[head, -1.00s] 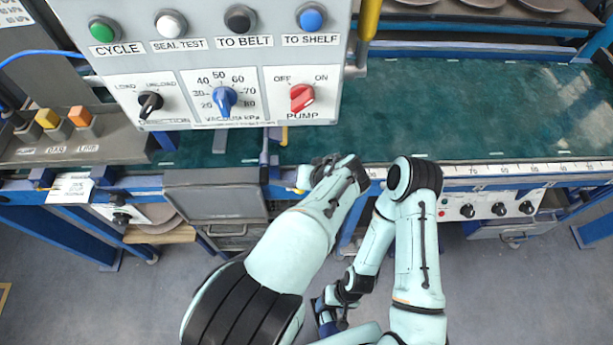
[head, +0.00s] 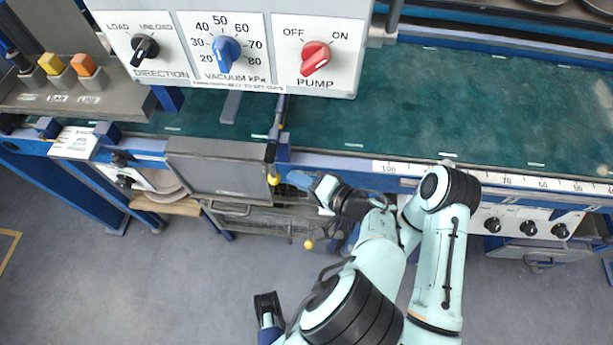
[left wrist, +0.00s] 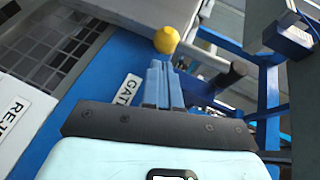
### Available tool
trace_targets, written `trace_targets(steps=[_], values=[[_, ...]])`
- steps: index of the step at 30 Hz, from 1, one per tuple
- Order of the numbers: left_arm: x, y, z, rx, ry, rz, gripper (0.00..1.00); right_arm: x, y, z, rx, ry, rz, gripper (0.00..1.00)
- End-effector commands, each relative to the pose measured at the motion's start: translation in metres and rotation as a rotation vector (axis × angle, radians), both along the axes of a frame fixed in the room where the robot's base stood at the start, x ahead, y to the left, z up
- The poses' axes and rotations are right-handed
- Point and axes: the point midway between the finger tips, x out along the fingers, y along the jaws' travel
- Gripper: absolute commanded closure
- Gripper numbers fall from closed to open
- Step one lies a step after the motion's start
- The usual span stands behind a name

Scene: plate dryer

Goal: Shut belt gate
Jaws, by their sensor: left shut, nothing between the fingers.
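A lever with a yellow knob (head: 273,180) hangs at the belt's front edge, right of a grey panel; I take it as the gate lever. The yellow knob also shows in the left wrist view (left wrist: 166,39), just past the fingertips. A partly covered label (left wrist: 128,90) reading "GAT" lies beside the fingers. My left gripper (head: 298,178) is shut and empty, a little right of the knob; its blue fingers (left wrist: 160,82) are together. Contact with the knob cannot be told. What seems to be my right gripper (head: 267,308) is low in the head view; its fingers are unclear.
The control panel (head: 230,50) overhangs the green belt (head: 450,105). The grey panel (head: 218,170) stands left of the lever. A wire basket (head: 250,217) and another yellow knob (head: 308,244) are below. In the wrist view a dark grip (left wrist: 233,74) stands right of the fingers.

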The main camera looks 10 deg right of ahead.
Motion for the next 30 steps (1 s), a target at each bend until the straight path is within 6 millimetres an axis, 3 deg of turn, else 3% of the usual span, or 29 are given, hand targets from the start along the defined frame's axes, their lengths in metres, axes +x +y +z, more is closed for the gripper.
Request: trace_targets(steps=[12, 30], values=[[0.004, 0.015, -0.010, 0.167, -0.047, 0.001, 1.00, 0.003, 0.000, -0.006, -0.002, -0.010, -0.002, 0.31], [0.005, 0.018, -0.010, 0.186, -0.052, 0.006, 1.00, 0.003, 0.000, -0.007, -0.002, -0.010, -0.002, 0.31]])
